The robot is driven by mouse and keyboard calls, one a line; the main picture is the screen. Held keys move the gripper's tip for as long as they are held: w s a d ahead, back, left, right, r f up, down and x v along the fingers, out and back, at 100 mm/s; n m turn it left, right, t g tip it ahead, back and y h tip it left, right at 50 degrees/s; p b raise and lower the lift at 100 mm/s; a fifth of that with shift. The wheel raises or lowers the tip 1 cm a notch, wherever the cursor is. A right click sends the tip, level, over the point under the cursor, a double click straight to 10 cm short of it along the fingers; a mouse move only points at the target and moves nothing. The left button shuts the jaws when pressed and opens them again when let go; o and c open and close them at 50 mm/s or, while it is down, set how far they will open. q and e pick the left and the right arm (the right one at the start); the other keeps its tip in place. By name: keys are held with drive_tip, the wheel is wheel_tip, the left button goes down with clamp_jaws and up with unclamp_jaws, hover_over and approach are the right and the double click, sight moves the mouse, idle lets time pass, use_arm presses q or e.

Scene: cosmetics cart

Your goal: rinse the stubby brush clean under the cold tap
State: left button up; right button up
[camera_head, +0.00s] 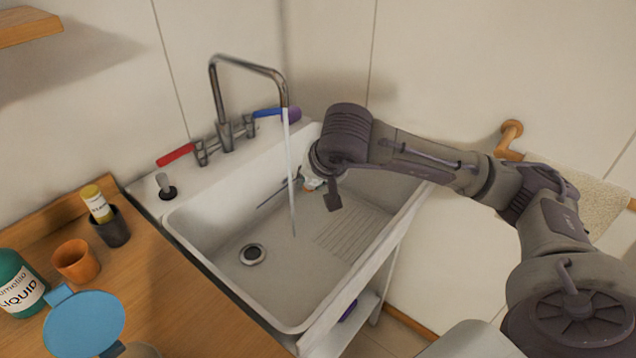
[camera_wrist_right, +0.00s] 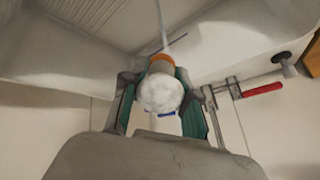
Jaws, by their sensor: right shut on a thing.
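My right gripper (camera_head: 318,183) reaches over the sink (camera_head: 210,262) from the right. In the wrist view its fingers (camera_wrist_right: 160,105) are shut on the stubby brush (camera_wrist_right: 160,92), which shows an orange band and a white, fluffy or foamy end. The tap spout (camera_head: 250,66) pours a thin water stream (camera_head: 291,165) into the basin, close left of the brush; contact is unclear. The cold tap's blue lever (camera_head: 267,112) points right; the red lever (camera_head: 176,155) points left. My left gripper is out of view.
A thin dark stick (camera_head: 270,196) shows in the sink near the stream. The front basin is clear.

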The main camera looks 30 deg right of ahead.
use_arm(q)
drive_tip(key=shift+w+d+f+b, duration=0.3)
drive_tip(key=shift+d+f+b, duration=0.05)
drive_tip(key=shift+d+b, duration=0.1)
use_arm(e)
drive_tip(key=w+f, duration=0.2)
drive_tip(key=w, duration=0.9)
drive_tip(key=shift+f, duration=0.15)
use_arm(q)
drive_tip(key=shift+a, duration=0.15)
use_arm(e)
drive_tip(key=shift+d, duration=0.1)
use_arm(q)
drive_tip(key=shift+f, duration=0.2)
use_arm(e)
drive_tip(key=shift+s+d, duration=0.35)
drive_tip(key=shift+d, duration=0.05)
drive_tip(key=shift+w+a, duration=0.1)
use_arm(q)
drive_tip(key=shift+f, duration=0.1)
use_arm(e)
drive_tip(key=shift+w+a, duration=0.3)
drive_tip(key=shift+a, duration=0.1)
